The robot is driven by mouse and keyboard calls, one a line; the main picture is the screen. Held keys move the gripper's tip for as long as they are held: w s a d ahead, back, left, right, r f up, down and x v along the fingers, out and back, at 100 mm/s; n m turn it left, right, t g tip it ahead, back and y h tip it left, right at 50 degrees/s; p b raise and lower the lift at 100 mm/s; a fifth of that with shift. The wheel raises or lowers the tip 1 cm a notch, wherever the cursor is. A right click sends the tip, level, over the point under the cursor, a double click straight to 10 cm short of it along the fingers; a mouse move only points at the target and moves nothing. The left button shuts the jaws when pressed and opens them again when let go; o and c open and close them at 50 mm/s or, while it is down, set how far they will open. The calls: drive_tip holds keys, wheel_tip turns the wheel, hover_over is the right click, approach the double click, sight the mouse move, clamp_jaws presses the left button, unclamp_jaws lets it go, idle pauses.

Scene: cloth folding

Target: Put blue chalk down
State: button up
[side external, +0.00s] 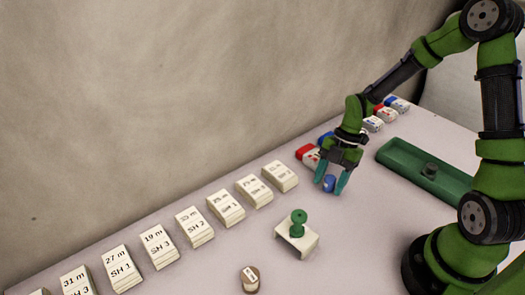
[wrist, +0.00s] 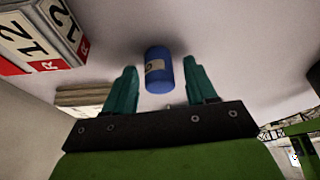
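The blue chalk (side external: 329,184) is a short blue cylinder with a pale label. It shows at the lower end of my gripper (side external: 332,180) in the side view, between the teal fingers. In the wrist view the blue chalk (wrist: 158,72) lies in line with the gap between the fingertips of my gripper (wrist: 160,76). A gap shows on each side of it, and neither finger appears to touch it. The fingers are spread open. The chalk seems to be at the table surface, though its underside is hidden.
Red and blue labelled blocks (side external: 308,155) stand just behind my gripper. A row of white labelled card stacks (side external: 193,226) runs along the wall. A white stand with a green spool (side external: 298,224) is in front, a small spool (side external: 249,279) nearer, and a green tray (side external: 407,158) to the right.

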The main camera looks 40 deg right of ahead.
drive_tip(key=s+v, duration=0.1)
drive_tip(key=v, duration=1.1)
drive_tip(key=s+a+r+m+t+h, duration=0.1)
drive_tip(key=s+a+r+m+t, duration=0.3)
drive_tip(key=m, duration=0.8)
drive_tip(key=s+a+r+m+t+h, duration=0.1)
drive_tip(key=s+a+r+m+t, duration=0.3)
drive_tip(key=r+m, duration=0.4)
drive_tip(key=shift+s+a+r+m+h, duration=0.4)
drive_tip(key=shift+s+m, duration=0.2)
drive_tip(key=shift+m, duration=1.3)
